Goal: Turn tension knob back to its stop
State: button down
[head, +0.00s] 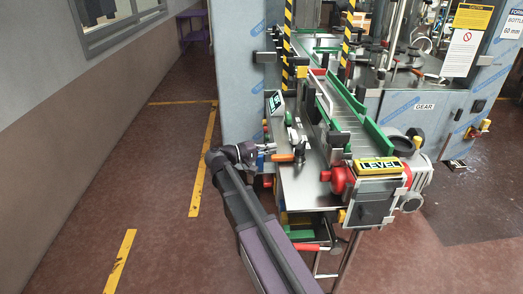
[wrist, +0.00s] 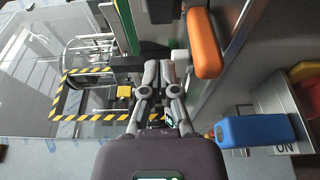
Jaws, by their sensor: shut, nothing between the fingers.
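My gripper (head: 272,147) is beside the steel plate at the left of the conveyor, reaching in from the left. In the wrist view my gripper (wrist: 158,72) has its fingers together, with nothing held between them. An orange handle (head: 284,157) is just right of it and fills the upper right of the wrist view (wrist: 204,42). A black upright knob (head: 301,152) stands behind that handle. A red knob (head: 340,178) sits at the conveyor's near end. No label shows which one is the tension knob.
The conveyor (head: 345,120) has green rails. A yellow LEVEL sign (head: 379,167) is at its end. The floor left of the machine is clear.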

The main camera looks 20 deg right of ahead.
aim_at(287, 157)
jog(key=shift+s+d, duration=0.5)
jog(key=shift+d, duration=0.3)
jog(key=shift+s+d, duration=0.45)
jog(key=shift+d, duration=0.35)
jog(key=shift+s+d, duration=0.5)
jog(key=shift+d, duration=0.3)
